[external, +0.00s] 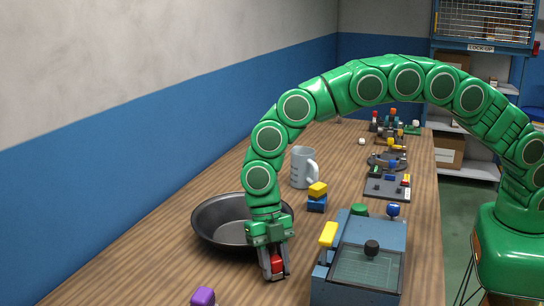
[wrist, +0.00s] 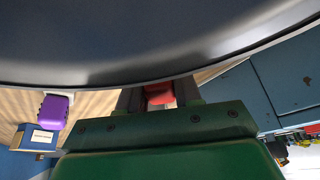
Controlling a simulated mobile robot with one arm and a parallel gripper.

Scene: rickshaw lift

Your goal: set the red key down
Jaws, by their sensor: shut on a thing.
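The red key (external: 277,264) is held between the fingers of my gripper (external: 273,269), which points down just in front of the dark pan. In the wrist view a red part of the key (wrist: 158,94) shows between the fingers; the rest of it is hidden. My gripper is shut on it, low over the wooden table (external: 130,270). I cannot tell whether the key touches the table.
A dark round pan (external: 205,232) stands close behind my gripper; its rim fills the top of the wrist view. A blue box (external: 340,290) with a yellow handle (external: 328,234) stands to the right. A purple block (external: 203,297) is at the front. A grey mug (external: 301,168) and stacked yellow and blue blocks (external: 317,195) stand behind.

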